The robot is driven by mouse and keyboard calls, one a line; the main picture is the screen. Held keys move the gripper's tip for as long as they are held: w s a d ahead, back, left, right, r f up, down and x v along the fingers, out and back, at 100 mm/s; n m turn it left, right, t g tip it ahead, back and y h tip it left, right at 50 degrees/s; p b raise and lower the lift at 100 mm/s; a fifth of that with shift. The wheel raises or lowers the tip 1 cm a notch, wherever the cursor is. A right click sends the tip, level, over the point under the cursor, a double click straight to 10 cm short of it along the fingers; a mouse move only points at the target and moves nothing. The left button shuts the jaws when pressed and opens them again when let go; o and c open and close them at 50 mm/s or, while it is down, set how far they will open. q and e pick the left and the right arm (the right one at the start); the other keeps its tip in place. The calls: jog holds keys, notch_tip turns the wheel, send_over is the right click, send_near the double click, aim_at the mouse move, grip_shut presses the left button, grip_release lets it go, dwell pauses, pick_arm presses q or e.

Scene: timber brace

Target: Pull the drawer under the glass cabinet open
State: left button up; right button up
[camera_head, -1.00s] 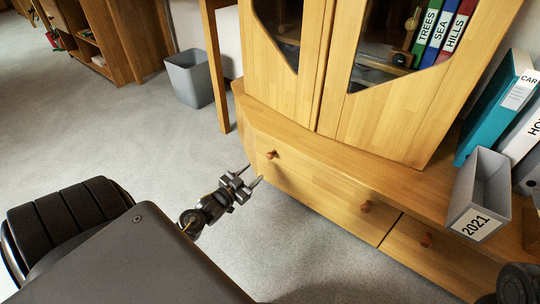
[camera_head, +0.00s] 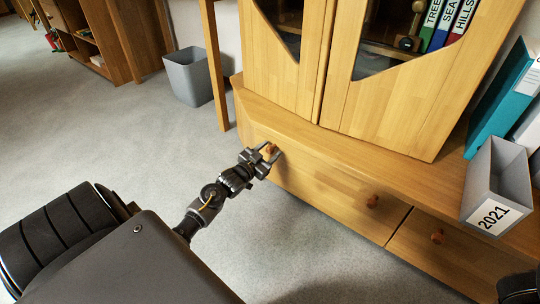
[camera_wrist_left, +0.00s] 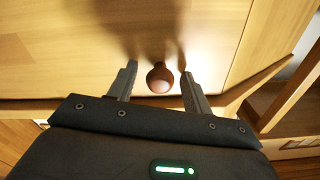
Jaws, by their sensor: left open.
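The wooden drawer (camera_head: 320,188) under the glass cabinet (camera_head: 390,110) is closed, its front flush with the unit. It has two round brown knobs, a left knob (camera_head: 270,149) and a right knob (camera_head: 372,201). My left gripper (camera_head: 269,153) is open at the left knob. In the left wrist view the knob (camera_wrist_left: 160,78) sits between the two spread fingertips (camera_wrist_left: 158,82), with a gap on each side. My right gripper cannot be made out in the head view.
A second drawer (camera_head: 435,250) with its own knob is to the right. A grey box file labelled 2021 (camera_head: 497,185) and a teal binder (camera_head: 500,100) stand on the ledge. A grey bin (camera_head: 188,77) is at the back left. The carpet in front is clear.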

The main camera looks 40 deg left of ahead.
pick_arm(q)
jog(key=shift+w, duration=0.3)
grip_shut()
dwell(0.3)
